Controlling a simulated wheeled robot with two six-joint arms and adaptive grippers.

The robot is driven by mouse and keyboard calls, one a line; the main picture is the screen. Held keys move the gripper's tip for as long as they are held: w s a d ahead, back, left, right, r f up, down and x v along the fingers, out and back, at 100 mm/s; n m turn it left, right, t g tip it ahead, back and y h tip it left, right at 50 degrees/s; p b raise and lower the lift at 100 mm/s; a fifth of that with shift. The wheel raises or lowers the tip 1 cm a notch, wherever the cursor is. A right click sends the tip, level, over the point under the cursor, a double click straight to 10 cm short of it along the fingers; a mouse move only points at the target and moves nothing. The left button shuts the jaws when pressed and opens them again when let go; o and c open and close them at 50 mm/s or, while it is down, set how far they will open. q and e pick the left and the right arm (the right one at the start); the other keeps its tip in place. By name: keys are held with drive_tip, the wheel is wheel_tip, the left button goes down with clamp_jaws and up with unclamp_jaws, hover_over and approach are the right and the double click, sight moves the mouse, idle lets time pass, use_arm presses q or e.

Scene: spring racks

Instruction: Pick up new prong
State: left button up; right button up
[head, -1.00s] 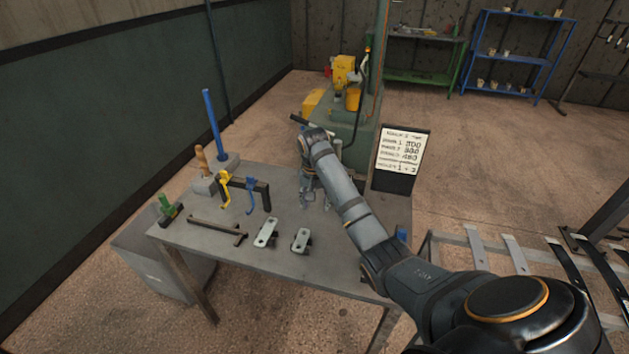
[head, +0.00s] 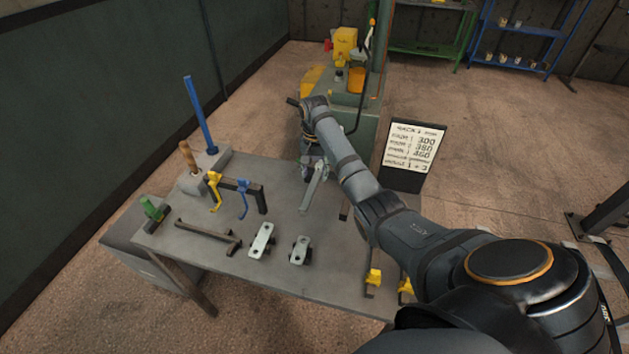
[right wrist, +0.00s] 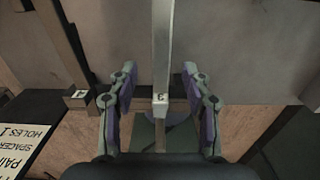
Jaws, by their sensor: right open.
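A long light-grey metal bar (head: 313,190), which looks like the prong, lies at the back of the table under my right gripper (head: 312,165). The right gripper (right wrist: 160,100) is open, with one finger on each side of the bar and a visible gap on both sides. A darker bar (right wrist: 60,35) with a labelled end lies to the left in that view; it also shows beside my arm in the head view (head: 345,208). My left gripper is not in view.
Yellow-topped tools (head: 373,277) lie front right. A sign board (head: 410,150) stands behind the table.

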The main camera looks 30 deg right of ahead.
sight(314, 181)
drive_tip(key=shift+f, duration=0.35)
wheel_tip(314, 181, down, 4)
drive_tip(key=shift+w+r+p, duration=0.1)
drive_tip(key=shift+p, duration=0.55)
drive_tip(key=shift+f, duration=0.3)
drive_tip(key=c, duration=0.6)
clamp_jaws()
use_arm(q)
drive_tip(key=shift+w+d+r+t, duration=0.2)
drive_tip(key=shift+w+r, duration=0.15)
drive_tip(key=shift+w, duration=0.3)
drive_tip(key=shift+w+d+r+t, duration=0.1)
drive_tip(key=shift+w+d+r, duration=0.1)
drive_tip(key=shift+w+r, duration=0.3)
